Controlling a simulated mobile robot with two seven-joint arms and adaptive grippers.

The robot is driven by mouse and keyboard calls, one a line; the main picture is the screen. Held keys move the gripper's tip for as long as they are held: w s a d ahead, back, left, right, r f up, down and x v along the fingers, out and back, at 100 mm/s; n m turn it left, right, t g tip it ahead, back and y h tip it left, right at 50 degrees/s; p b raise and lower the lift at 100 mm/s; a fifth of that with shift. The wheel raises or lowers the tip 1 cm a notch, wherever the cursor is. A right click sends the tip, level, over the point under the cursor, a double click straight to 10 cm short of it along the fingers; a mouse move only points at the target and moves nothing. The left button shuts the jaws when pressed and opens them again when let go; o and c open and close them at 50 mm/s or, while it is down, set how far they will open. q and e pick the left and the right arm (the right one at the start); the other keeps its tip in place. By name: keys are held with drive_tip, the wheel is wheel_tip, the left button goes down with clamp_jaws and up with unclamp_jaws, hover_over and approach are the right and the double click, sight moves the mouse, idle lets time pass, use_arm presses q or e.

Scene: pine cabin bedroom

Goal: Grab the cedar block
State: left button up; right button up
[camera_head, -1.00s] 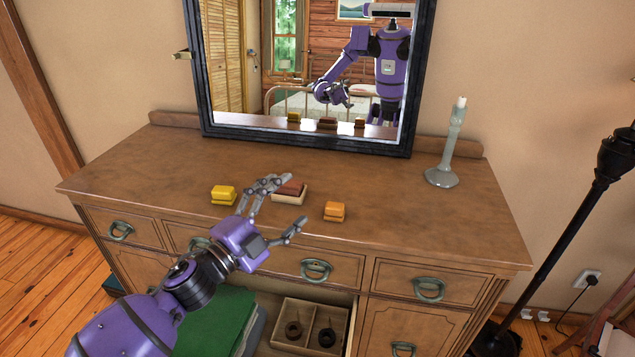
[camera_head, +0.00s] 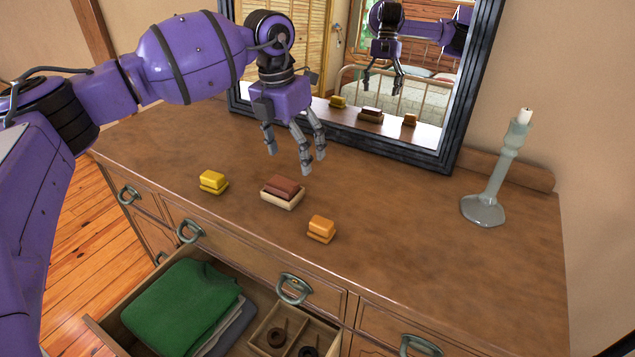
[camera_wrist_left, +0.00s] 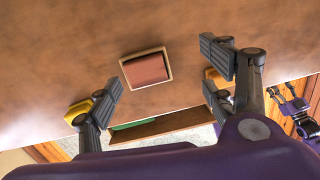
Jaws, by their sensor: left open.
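The cedar block (camera_head: 283,186) is reddish brown and sits in a shallow pale tray (camera_head: 281,203) on the dresser top, between a yellow block and an orange block. My left gripper (camera_head: 294,160) is open and empty, fingers pointing down, above the dresser top and apart from the block, just behind it in the head view. In the left wrist view the cedar block (camera_wrist_left: 146,69) shows between and beyond the spread fingers (camera_wrist_left: 162,82). A purple hand at the right edge of the wrist view looks like my right gripper (camera_wrist_left: 288,98); it is small there.
The yellow block (camera_head: 213,181) and orange block (camera_head: 321,227) stand close on either side. A framed mirror (camera_head: 455,120) rises behind. A candlestick (camera_head: 486,205) stands at right. The open drawer below holds green cloth (camera_head: 180,310) and a divided box (camera_head: 262,326).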

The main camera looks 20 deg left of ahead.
sight(282, 183)
use_arm(q)
drive_tip(key=shift+s+a+f+g+y, duration=0.1)
drive_tip(key=shift+s+a+g+y, duration=0.15)
drive_tip(key=shift+s+a, duration=0.25)
drive_tip(key=shift+s+a+f+g+y, duration=0.15)
drive_tip(key=shift+s+a+y, duration=0.15)
drive_tip(key=shift+a, duration=0.3)
drive_tip(key=shift+s+a+f, duration=0.4)
drive_tip(key=shift+s+f, duration=0.15)
drive_tip(key=shift+f, duration=0.1)
drive_tip(key=f, duration=0.1)
drive_tip(key=w+f, duration=0.1)
drive_tip(key=f, duration=0.3)
drive_tip(key=shift+w+d+f+p, duration=0.2)
drive_tip(key=shift+w+d+p, duration=0.05)
drive_tip(key=shift+p, duration=0.1)
drive_tip(key=shift+f, duration=0.25)
use_arm(e)
drive_tip(key=shift+s+a+r, duration=0.15)
drive_tip(key=shift+a+r, duration=0.1)
drive_tip(key=shift+r, duration=0.1)
use_arm(q)
drive_tip(key=c, duration=1)
drive_tip(key=shift+c, duration=0.9)
drive_tip(key=shift+r, duration=0.1)
use_arm(e)
drive_tip(key=shift+s+d+f, duration=0.1)
drive_tip(key=shift+s+f, duration=0.1)
drive_tip(key=shift+s, duration=0.4)
